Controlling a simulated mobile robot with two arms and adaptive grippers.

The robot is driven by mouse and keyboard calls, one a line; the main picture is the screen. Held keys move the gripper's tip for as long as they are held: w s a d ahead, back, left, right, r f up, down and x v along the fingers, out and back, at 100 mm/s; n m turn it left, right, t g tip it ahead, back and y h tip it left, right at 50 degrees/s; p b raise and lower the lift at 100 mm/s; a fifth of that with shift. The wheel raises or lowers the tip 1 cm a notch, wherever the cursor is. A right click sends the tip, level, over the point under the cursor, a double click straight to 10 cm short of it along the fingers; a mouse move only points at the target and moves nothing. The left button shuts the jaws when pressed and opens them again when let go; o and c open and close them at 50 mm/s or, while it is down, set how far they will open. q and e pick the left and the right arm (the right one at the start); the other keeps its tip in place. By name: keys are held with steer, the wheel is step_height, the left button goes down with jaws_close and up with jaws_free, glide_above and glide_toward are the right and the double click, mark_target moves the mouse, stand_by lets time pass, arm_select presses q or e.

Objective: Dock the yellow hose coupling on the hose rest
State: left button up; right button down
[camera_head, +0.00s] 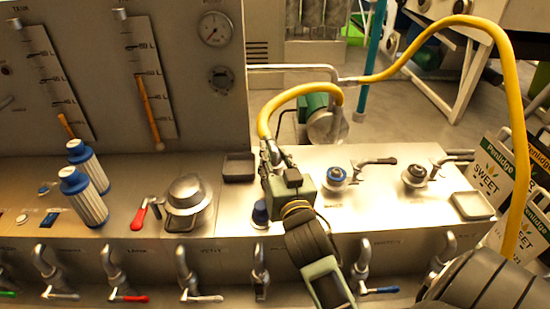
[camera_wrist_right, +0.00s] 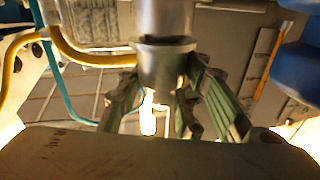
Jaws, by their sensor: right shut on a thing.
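My right gripper (camera_head: 272,160) is above the metal bench, left of the middle of the head view. It is shut on the metal hose coupling (camera_wrist_right: 163,55), which stands between its green fingers in the right wrist view. In the head view the gripper mostly hides the coupling. A yellow hose (camera_head: 300,91) rises from the grip and arcs to the right. I cannot tell for certain which fitting is the hose rest; a dark square tray (camera_head: 238,168) lies just left of the gripper, and a grey square tray (camera_head: 473,206) lies at the right. My left gripper is not in view.
A domed metal cap (camera_head: 186,195) and a red-handled lever (camera_head: 146,213) are left of the gripper. Blue-topped white cylinders (camera_head: 83,197) stand farther left. Blue (camera_head: 336,177) and grey (camera_head: 415,176) knobs are to the right. A yellow hose (camera_head: 515,95) loops high at the right.

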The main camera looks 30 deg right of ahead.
steer(key=shift+f, duration=0.3)
